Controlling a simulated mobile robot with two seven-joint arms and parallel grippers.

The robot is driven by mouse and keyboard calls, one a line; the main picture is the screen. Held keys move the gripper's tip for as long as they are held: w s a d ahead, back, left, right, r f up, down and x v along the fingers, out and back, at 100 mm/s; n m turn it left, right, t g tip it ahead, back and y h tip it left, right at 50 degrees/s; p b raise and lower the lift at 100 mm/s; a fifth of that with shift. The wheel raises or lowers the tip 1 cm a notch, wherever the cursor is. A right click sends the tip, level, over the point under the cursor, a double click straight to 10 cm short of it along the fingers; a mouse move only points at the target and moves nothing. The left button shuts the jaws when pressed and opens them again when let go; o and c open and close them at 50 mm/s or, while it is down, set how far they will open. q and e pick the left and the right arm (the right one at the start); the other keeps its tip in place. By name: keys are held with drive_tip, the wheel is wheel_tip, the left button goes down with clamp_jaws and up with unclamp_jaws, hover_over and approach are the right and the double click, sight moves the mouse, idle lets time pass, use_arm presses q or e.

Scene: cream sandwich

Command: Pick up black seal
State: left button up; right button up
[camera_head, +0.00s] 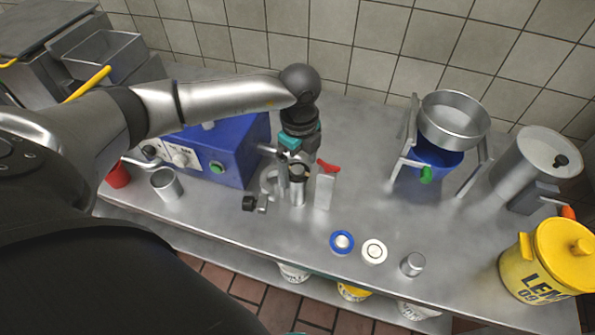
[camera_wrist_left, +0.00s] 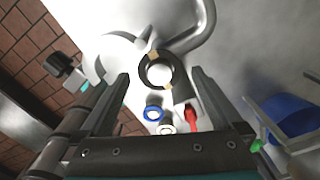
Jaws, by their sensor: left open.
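The black seal (camera_wrist_left: 145,74) is a dark ring with tan patches around a pale centre. In the head view it appears as a dark ring (camera_head: 300,169) at the top of a metal cylinder (camera_head: 297,192) on the counter. My left gripper (camera_head: 298,165) points down over it and is open. In the left wrist view its two fingers stand apart, one on each side of the ring; I cannot tell whether they touch it. The gripper partly hides the ring in the head view. My right gripper is not in view.
A red-topped metal block (camera_head: 325,188) stands close right of the cylinder. A blue machine (camera_head: 232,150) is to the left. A blue-rimmed disc (camera_head: 341,242), a pale disc (camera_head: 374,251) and a small metal cup (camera_head: 413,264) are near the front edge. A bowl stand (camera_head: 451,122) is right.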

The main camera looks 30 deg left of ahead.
use_arm(q)
drive_tip(key=shift+f, duration=0.25)
idle(0.5)
drive_tip(key=c, duration=1.4)
drive_tip(key=shift+r, duration=0.1)
